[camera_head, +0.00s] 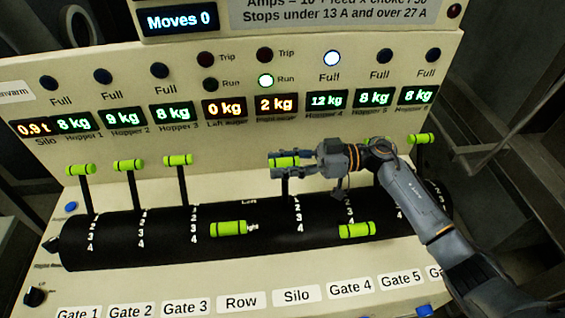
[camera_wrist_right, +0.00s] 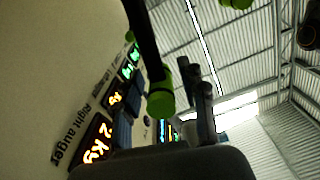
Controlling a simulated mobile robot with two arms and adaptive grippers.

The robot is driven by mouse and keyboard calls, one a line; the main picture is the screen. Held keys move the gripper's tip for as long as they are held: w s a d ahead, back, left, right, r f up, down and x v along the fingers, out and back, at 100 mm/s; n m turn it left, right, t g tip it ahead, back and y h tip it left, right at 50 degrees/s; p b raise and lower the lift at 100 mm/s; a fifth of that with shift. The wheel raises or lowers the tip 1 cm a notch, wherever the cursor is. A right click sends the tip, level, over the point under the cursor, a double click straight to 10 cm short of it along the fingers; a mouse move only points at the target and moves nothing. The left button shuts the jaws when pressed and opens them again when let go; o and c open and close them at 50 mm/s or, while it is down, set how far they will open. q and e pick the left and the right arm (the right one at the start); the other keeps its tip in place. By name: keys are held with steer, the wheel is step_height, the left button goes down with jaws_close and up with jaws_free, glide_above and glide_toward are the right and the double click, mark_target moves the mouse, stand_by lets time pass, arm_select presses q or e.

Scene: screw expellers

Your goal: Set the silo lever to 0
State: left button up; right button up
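The silo lever (camera_head: 285,188) stands up from the black drum, in line with the "Silo" label (camera_head: 297,296). Its green grip (camera_head: 291,161) is at the top, partly hidden by my right gripper (camera_head: 276,166). The gripper reaches in from the right with its fingers on either side of the grip. In the right wrist view, a green grip (camera_wrist_right: 160,98) on a dark lever shows between the fingers (camera_wrist_right: 163,118), with gaps beside it; the gripper looks open. The mark at the lever's foot cannot be read clearly. My left gripper is not in view.
The row lever grip (camera_head: 228,228) and gate 4 grip (camera_head: 357,230) are tilted down to the front. The gate 3 grip (camera_head: 177,160) stands up at left, and another grip (camera_head: 421,138) stands at far right. My right arm covers part of gate 5. Displays line the panel behind.

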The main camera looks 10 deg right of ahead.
steer(key=shift+d, duration=0.2)
steer(key=d, duration=1.1)
steer(key=shift+d, duration=0.35)
